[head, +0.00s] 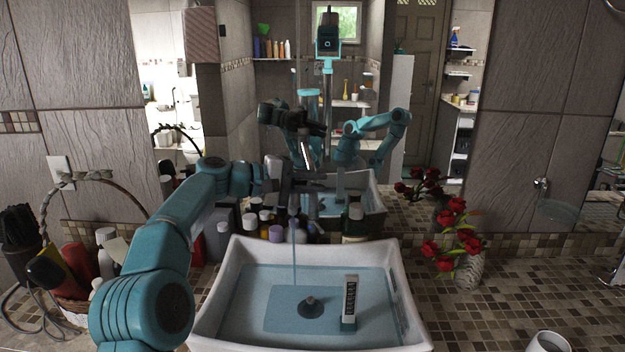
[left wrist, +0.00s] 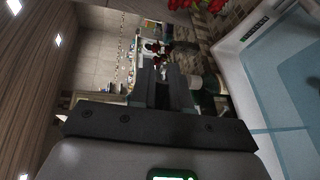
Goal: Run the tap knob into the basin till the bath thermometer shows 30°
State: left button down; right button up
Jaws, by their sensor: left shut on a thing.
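My left gripper (head: 296,182) reaches over the back of the white basin (head: 413,318) and is shut on the tap knob, which the fingers largely hide. In the left wrist view the dark fingers (left wrist: 163,92) close together, and the knob is hard to make out. A thin stream of water (head: 294,250) runs down from the tap into the basin. The bath thermometer (head: 350,297) stands upright in the water, right of a dark round plug (head: 310,307). Its scale is too small to read. My right gripper is not directly in view.
Several bottles (head: 222,240) crowd behind the basin. A basket (head: 75,310) with bottles stands at left, behind my left arm. A vase of red flowers (head: 468,270) stands at right on the tiled counter (head: 520,290). A mirror behind reflects the room and my body.

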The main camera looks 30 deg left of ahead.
pick_arm(q)
jog(key=c, duration=1.2)
grip_release()
jog(key=shift+w+d, duration=0.1)
jog(key=b+v, duration=0.1)
jog(key=v, duration=1.5)
jog(key=shift+r, duration=0.15)
